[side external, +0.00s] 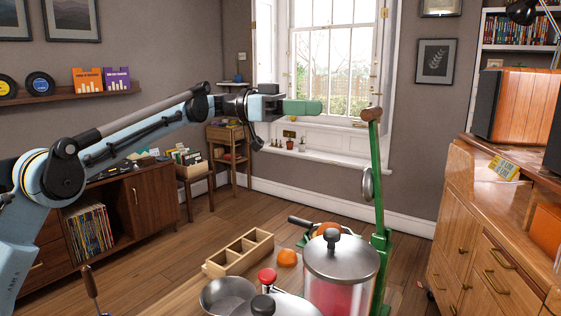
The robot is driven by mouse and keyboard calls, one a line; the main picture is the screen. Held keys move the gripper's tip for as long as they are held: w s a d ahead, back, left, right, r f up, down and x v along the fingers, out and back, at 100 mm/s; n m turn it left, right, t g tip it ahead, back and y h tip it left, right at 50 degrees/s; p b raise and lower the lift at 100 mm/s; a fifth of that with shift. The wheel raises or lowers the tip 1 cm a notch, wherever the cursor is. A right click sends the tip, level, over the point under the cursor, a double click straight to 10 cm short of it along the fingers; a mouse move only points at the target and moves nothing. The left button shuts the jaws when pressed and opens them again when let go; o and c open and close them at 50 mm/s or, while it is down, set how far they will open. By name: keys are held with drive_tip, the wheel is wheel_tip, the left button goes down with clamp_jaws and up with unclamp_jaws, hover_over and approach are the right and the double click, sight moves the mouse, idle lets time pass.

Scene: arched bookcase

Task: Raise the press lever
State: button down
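A tall green press (378,205) stands at the right end of the table, with a round metal part (368,185) on its post. A brown wooden handle or knob (372,114) is at its top; which part is the lever is hard to tell from this angle. My gripper (312,107) points right, its green finger level with the brown knob and left of it in the picture, with a visible gap. The fingers overlap in this side view, so their opening does not show. Nothing held is visible. The lower press is partly hidden by a lidded jar (342,275).
The jar, a metal bowl (226,297), a red-topped item (267,278), a wooden divided box (240,252) and orange fruit (287,258) crowd the table. A black handle (300,222) sticks out beside the press. The air around my gripper is clear.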

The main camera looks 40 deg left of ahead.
drive_tip(key=shift+a, duration=2.05)
drive_tip(key=s+d+f+n+y, duration=0.2)
drive_tip(key=s+f+n+y, duration=0.6)
drive_tip(key=s+f, duration=0.35)
drive_tip(key=s+a+f+n+t+y, duration=0.1)
drive_tip(key=s+a+f+n+y, duration=0.2)
drive_tip(key=s+f, duration=0.5)
drive_tip(key=s+a+f+n+t+y, duration=0.1)
drive_tip(key=s+a+f+n+y, duration=0.2)
drive_tip(key=s+a+f+y, duration=0.3)
wheel_tip(320, 180, down, 2)
drive_tip(key=shift+s+n, duration=0.3)
drive_tip(key=shift+s, duration=0.85)
